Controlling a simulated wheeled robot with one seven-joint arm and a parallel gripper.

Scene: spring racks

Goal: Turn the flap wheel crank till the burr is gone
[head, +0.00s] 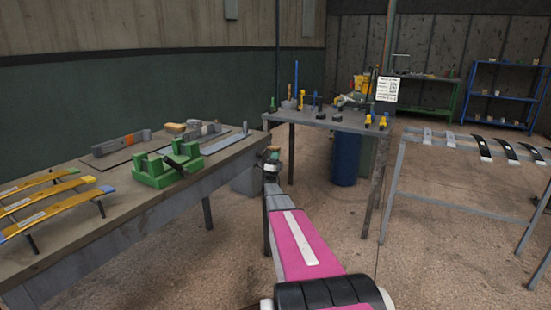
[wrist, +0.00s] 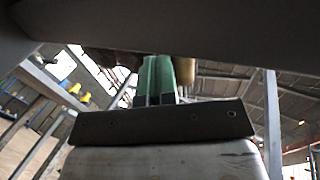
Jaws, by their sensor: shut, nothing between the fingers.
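My gripper (head: 272,157) is at the corner of the left workbench in the head view, at the end of my pink arm. In the wrist view my gripper (wrist: 158,65) shows its two green fingers close together, shut and empty. A brass-coloured cylinder (wrist: 188,69) stands just right of and behind the fingers; I cannot tell whether it is the crank's handle or whether they touch. A dark beam crosses above the fingertips and hides part of the view. I cannot clearly make out the flap wheel, the crank or the burr.
A green fixture (head: 168,165) and yellow leaf springs (head: 45,195) are on the left workbench (head: 128,224). A back table (head: 338,121) holds small tools, with a blue drum (head: 344,160) below. A grey rack (head: 455,206) stands right. Floor between is open.

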